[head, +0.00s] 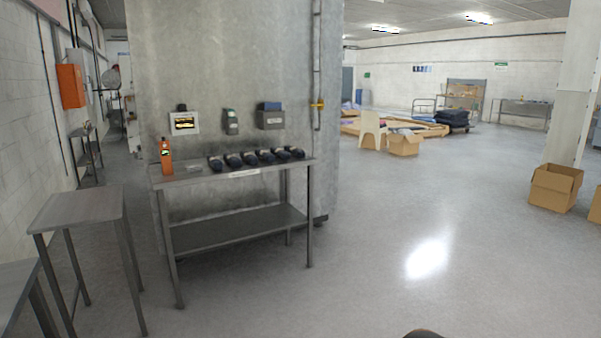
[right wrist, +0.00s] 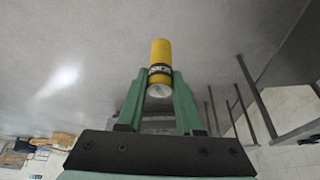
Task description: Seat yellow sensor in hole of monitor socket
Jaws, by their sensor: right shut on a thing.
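The yellow sensor (right wrist: 160,55) is a yellow cylinder with a dark labelled band and a pale round end. In the right wrist view my right gripper (right wrist: 159,84) is shut on it, with the green fingers on either side of the banded end. The yellow part sticks out past the fingertips. In the head view a white monitor (head: 184,123) with a lit screen is on the grey wall above the steel table. A dark fitting sits on top of it. I cannot make out the socket hole at this distance. My left gripper is in neither view.
The steel table (head: 240,174) by the wall holds an orange handheld device (head: 166,156) and several dark items (head: 255,158). A smaller table (head: 80,207) stands at the left. Cardboard boxes (head: 555,187) stand at the right. The floor in the middle is clear.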

